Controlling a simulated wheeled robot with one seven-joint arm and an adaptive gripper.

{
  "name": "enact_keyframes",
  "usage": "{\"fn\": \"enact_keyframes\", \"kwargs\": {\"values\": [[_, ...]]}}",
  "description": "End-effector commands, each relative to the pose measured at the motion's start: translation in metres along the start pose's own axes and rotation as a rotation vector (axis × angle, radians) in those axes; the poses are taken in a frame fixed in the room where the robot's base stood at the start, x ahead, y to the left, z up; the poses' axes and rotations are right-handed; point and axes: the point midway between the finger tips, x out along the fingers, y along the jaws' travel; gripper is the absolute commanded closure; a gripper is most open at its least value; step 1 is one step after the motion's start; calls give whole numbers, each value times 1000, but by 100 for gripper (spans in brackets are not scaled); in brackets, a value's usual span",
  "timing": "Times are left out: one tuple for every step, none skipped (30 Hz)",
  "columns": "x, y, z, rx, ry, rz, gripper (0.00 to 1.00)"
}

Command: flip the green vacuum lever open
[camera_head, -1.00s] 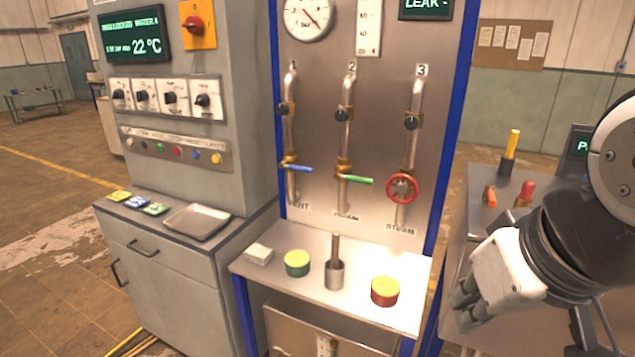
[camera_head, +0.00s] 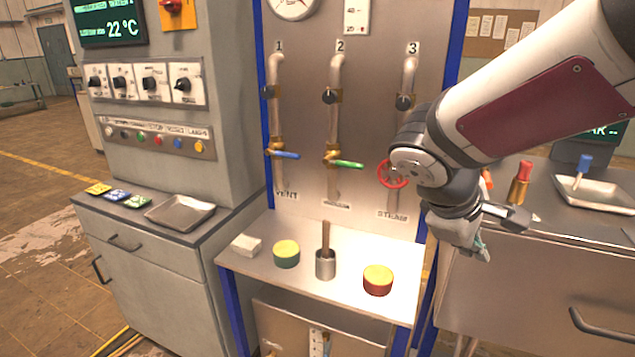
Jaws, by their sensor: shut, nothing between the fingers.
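The green vacuum lever (camera_head: 347,164) is on the middle pipe, numbered 2, on the steel panel. It sticks out to the right from a brass valve (camera_head: 331,155), close to level and tilted slightly down. My gripper (camera_head: 484,252) is at the right, in front of the panel's right edge and the grey cabinet, lower than the lever and well apart from it. It is shut and empty, with its fingers angled down to the right. My wrist hides part of the red handwheel (camera_head: 390,174) on pipe 3.
A blue lever (camera_head: 286,155) is on pipe 1, left of the green one. The shelf (camera_head: 240,269) below holds a pale block (camera_head: 246,246), a green-and-yellow cylinder (camera_head: 286,254), a metal cup (camera_head: 325,264) with a rod and a red-and-yellow cylinder (camera_head: 378,280). Space before the green lever is clear.

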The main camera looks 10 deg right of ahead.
Motion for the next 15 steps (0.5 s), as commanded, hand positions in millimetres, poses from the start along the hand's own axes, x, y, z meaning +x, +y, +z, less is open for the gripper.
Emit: {"fn": "enact_keyframes", "kwargs": {"values": [[11,6,-14,-72,-29,44,100],[16,11,-20,-112,-46,72,100],[21,17,-29,-166,-66,111,100],[25,22,-36,-206,-82,140,100],[29,27,-44,-247,-96,170,100],[33,33,-54,-301,-116,210,100],[36,37,-62,-342,-130,242,100],[39,41,-71,-383,-143,274,100],[43,46,-83,-437,-162,316,100],[45,50,-93,-480,-175,349,100],[47,53,-102,-522,-189,382,100],[49,57,-116,-577,-206,427,100],[50,60,-126,-621,-219,462,100],[51,62,-137,-664,-232,497,100],[52,65,-152,-719,-248,544,100]]}}
